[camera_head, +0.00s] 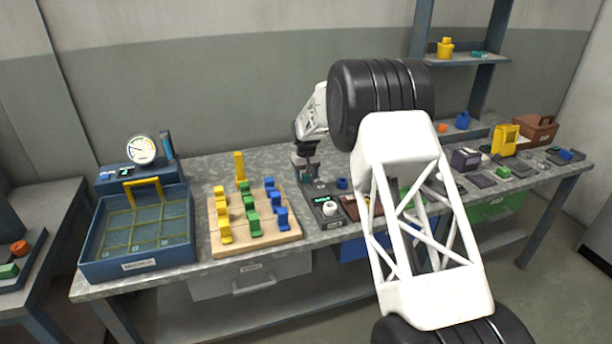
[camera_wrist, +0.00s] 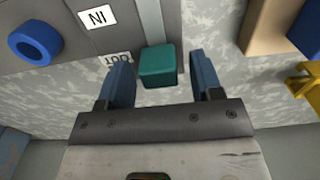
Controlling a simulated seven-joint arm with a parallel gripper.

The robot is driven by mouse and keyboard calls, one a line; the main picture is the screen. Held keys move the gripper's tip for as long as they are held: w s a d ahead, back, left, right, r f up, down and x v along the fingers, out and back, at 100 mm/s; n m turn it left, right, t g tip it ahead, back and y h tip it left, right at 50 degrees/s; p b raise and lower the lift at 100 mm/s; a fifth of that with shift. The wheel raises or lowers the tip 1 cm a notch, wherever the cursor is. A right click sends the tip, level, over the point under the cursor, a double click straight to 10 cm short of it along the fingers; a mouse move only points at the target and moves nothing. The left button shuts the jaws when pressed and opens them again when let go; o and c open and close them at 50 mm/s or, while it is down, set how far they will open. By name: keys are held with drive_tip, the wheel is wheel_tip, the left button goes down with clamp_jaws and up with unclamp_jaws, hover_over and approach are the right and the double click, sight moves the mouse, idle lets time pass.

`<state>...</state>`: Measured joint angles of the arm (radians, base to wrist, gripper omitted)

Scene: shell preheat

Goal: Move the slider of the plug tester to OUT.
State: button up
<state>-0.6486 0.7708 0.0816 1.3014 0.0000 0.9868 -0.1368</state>
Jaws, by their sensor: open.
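The plug tester (camera_wrist: 72,42) shows in the wrist view as a grey panel with a pale slot running up the picture. Its IN label (camera_wrist: 97,17) is upside down, higher up. Its OUT label (camera_wrist: 115,59) is partly hidden by the left finger. The teal slider block (camera_wrist: 158,66) appears about level with the OUT label. My gripper (camera_wrist: 160,60) is open, with one blue finger on each side of the slider. A gap shows on the right; on the left the finger is close, and I cannot tell whether it touches. In the head view my gripper (camera_head: 308,180) is low over the bench and largely hides the tester.
A blue ring (camera_wrist: 35,40) lies left in the wrist view. In the head view, a device with a white knob (camera_head: 329,208) stands in front of my gripper. A wooden board (camera_head: 262,238) with coloured pieces is to the left, beside a blue basin (camera_head: 137,266).

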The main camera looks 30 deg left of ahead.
drive_tip(key=shift+r, duration=0.15)
drive_tip(key=shift+r, duration=3.75)
drive_tip(key=shift+r, duration=0.1)
